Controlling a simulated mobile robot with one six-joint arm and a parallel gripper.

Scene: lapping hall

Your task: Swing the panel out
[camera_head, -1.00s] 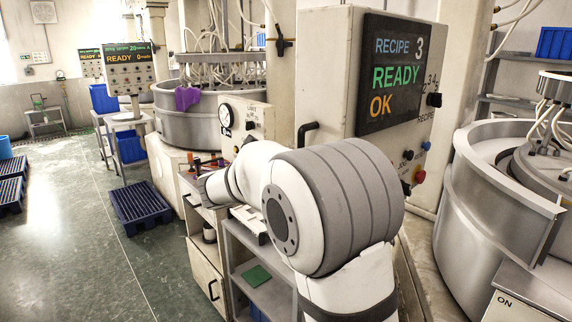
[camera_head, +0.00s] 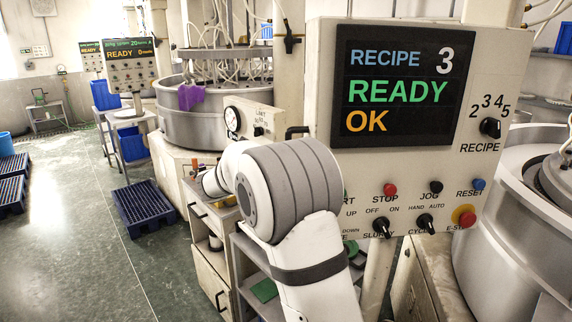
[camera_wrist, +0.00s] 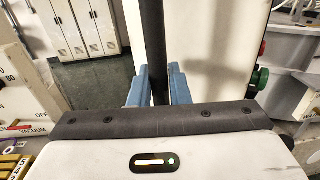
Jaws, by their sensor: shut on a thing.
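The panel (camera_head: 345,190) is a cream control box on the right of the head view. Its screen (camera_head: 405,90) reads RECIPE 3, READY, OK, and its face is turned mostly toward me. A black handle (camera_head: 297,131) sticks out at its left edge. In the wrist view the black handle bar (camera_wrist: 152,35) runs upright between the blue fingers of my gripper (camera_wrist: 158,82), which is shut on it. The panel's pale side (camera_wrist: 205,45) is just right of the bar. In the head view my arm hides the gripper.
A steel lapping machine (camera_head: 500,235) stands close on the right, beside the panel. A grey shelf cart (camera_head: 245,258) and a drawer cabinet (camera_head: 208,265) stand below my arm. A blue pallet (camera_head: 145,207) lies on the left floor, which is otherwise largely open.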

